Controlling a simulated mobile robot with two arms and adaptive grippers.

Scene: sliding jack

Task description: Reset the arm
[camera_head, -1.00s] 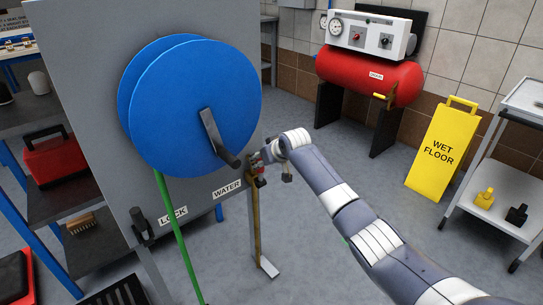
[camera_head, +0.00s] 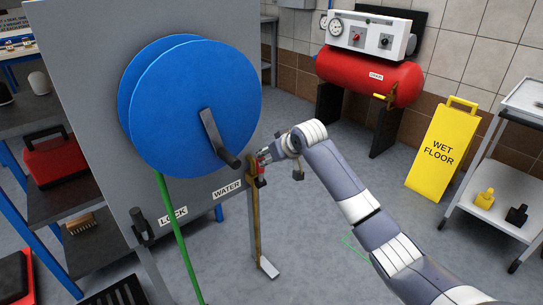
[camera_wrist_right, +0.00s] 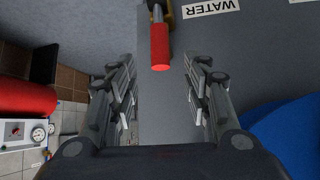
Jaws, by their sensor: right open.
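My right arm comes in from the lower right in the head view. Its gripper (camera_head: 266,157) is at the right edge of the grey panel, close to the red-tipped water handle (camera_head: 261,178). In the right wrist view the gripper (camera_wrist_right: 158,75) is open, with its fingers spread and nothing between them. The red handle (camera_wrist_right: 160,48) shows just beyond the fingertips, in line with the gap, and appears apart from both fingers. My left gripper is not in view.
A blue hose reel (camera_head: 190,105) with a crank (camera_head: 215,135) is on the grey panel (camera_head: 85,60), with a lock lever (camera_head: 141,226). A red tank (camera_head: 370,75), yellow wet floor sign (camera_head: 443,150) and cart (camera_head: 500,215) stand right. Floor around my arm is open.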

